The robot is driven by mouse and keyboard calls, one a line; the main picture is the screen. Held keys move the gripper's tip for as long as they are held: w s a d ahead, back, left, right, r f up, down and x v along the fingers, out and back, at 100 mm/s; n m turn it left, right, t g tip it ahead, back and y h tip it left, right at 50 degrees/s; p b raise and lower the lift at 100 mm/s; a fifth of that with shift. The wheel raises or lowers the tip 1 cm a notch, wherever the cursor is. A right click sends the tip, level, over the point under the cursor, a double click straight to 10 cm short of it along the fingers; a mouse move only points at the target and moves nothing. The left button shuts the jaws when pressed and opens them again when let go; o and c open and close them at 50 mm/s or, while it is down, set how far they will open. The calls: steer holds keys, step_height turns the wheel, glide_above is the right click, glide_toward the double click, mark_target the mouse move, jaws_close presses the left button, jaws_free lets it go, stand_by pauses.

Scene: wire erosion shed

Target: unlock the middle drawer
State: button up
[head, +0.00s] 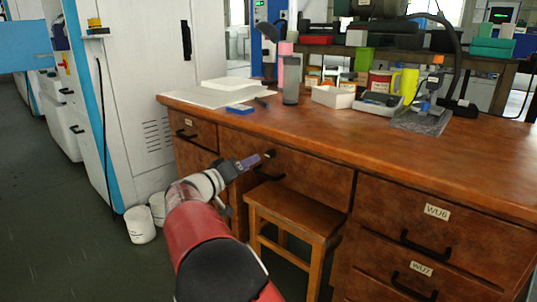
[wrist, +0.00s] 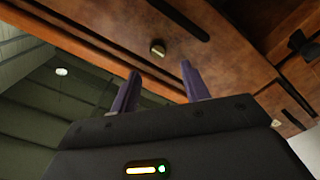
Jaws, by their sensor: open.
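The middle drawer (head: 315,178) is the wide brown drawer under the wooden desk top, above the stool, and it looks closed. Its black handle (head: 267,174) shows just below my gripper (head: 262,158), and also in the wrist view (wrist: 182,16). A small metal lock piece (wrist: 157,48) sticks out of the drawer front in the wrist view. My gripper's two purple fingers are open in the wrist view (wrist: 160,82), with nothing between them. The lock piece lies just beyond the fingertips, roughly between them; a small gap appears. I cannot tell which way the lock is turned.
A wooden stool (head: 295,212) stands under the middle drawer, close to my arm. Drawers marked WU6 (head: 390,215) and WU7 (head: 385,285) are at right, a smaller left drawer (head: 205,134) at left. The desk top (head: 340,120) holds cups, boxes and tools.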

mark_target(267, 156)
steer(key=x, duration=0.7)
steer(key=shift+d, duration=0.15)
steer(key=shift+c, duration=0.5)
steer(key=c, duration=0.9)
